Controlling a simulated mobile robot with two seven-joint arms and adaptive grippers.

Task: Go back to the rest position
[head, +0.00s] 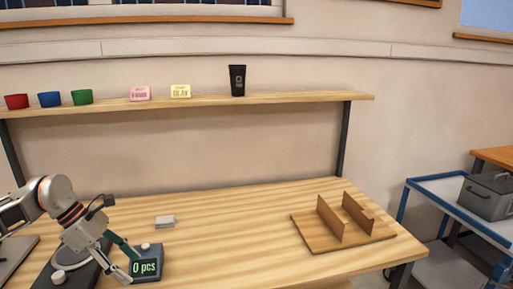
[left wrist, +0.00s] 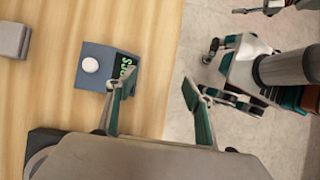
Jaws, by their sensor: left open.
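My left gripper (head: 128,262) is at the lower left of the head view, over the table beside a dark counter box (head: 147,262) that reads "0 pcs". Its fingers are apart with nothing between them, as the left wrist view (left wrist: 160,85) also shows. One finger appears in front of the box's display edge in that view; I cannot tell whether it touches. The box (left wrist: 92,68) has a white round button on top. My right gripper cannot be made out.
A small grey block (head: 165,221) lies on the wooden table (head: 225,225). A wooden stand with two uprights (head: 330,243) is at the right. A dark device (head: 90,275) is at lower left. A shelf (head: 210,102) holds cups and cards. A blue-framed cart (head: 434,187) stands right.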

